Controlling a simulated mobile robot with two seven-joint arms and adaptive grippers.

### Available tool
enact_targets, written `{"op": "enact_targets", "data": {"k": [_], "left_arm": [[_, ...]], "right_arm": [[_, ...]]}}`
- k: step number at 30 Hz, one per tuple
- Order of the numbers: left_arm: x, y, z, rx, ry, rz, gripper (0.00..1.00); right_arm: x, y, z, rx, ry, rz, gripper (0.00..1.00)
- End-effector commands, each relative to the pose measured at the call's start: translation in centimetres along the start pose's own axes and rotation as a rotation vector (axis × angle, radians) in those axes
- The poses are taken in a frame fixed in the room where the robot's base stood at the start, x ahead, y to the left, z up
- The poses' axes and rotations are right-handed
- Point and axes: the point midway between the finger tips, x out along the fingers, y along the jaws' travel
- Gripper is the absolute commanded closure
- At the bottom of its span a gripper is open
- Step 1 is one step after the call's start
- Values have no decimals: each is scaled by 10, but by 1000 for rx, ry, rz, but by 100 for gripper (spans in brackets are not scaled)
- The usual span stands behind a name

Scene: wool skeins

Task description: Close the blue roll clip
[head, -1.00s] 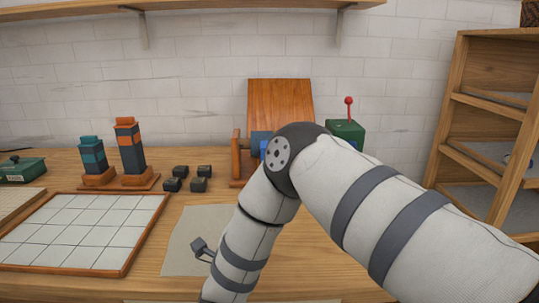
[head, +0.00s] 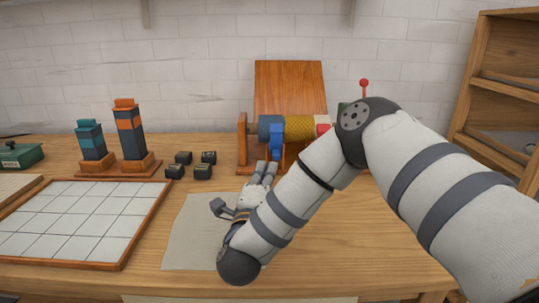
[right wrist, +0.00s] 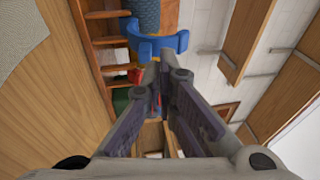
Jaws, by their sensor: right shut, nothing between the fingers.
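The blue roll clip (head: 277,142) sits around a roll with a yellow patterned part (head: 306,128) on a wooden stand (head: 242,138). In the right wrist view the clip (right wrist: 158,47) is a curved blue band with a raised end at its right; I cannot tell whether it is fastened. My right gripper (head: 267,167) is shut and empty, just in front of and below the clip. In the right wrist view its fingertips (right wrist: 166,76) are close to the clip's lower edge; contact is unclear. My left gripper is out of view.
Several small dark blocks (head: 203,172) and two banded towers (head: 130,140) stand left of the stand. A tiled tray (head: 75,222) lies at the left front. Wooden shelves (head: 505,100) stand at the right. My right arm hides part of the table and the roll's right end.

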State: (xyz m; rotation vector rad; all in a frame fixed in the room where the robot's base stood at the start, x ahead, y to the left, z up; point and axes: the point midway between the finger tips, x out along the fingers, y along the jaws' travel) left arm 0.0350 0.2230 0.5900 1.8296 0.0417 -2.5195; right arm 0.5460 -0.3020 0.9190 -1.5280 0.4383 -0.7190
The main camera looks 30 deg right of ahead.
Motion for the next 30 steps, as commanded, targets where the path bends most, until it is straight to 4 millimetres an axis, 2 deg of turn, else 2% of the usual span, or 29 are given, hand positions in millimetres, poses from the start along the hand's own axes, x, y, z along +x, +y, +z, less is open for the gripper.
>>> {"op": "enact_targets", "data": {"k": [1, 5, 8, 11, 16, 30], "left_arm": [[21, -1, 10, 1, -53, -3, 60], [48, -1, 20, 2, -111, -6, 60], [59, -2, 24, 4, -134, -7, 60], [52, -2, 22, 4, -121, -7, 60], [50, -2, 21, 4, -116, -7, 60], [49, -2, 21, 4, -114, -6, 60]], "right_arm": [[2, 24, -2, -12, 3, 23, 100], [17, 9, -7, 10, 17, -11, 100], [40, 5, -6, 9, 15, -14, 100], [58, -8, -5, 12, 12, -25, 100], [77, -9, -5, 12, 11, -25, 100], [81, -9, -4, 11, 9, -19, 100]]}}
